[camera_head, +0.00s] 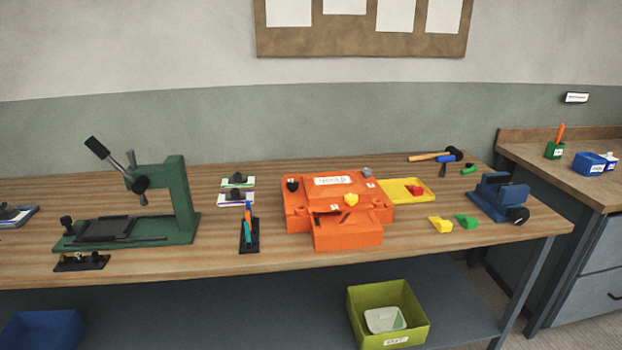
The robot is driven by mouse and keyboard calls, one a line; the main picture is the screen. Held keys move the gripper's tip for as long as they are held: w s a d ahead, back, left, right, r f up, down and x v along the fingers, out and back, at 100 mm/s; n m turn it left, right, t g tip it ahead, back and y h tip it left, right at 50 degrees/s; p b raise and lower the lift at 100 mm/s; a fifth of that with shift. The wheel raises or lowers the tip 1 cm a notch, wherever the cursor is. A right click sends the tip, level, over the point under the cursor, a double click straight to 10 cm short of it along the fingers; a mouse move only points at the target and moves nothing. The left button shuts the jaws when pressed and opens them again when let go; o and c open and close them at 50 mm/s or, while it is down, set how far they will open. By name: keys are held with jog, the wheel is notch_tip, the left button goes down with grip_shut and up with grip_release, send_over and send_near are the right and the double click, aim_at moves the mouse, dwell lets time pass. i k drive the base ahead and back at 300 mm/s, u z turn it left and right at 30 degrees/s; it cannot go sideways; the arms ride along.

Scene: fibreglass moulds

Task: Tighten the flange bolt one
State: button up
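An orange mould (347,236) sits on the wooden bench (420,255), with a white label (332,181) on its upper part. A black bolt-like piece (293,184) stands at its left, a yellow one (351,199) near its middle and a grey one (367,173) at its back right. I cannot tell which of these is flange bolt one, or how tight any of them is. A small black holder (248,243) with blue, orange and green-handled tools stands left of the mould. My gripper is not in view.
A green press (180,200) with a black lever stands at the left. A yellow tray (412,193), a hammer (447,157), yellow and green wedges (441,224) and a blue vise (499,197) are right of the mould. An olive bin (413,335) sits on the lower shelf.

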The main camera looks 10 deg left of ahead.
aim_at(293, 185)
jog(key=z, duration=0.25)
jog(key=k, duration=0.95)
jog(key=u, duration=0.65)
jog(key=i, duration=1)
jog(key=u, duration=0.05)
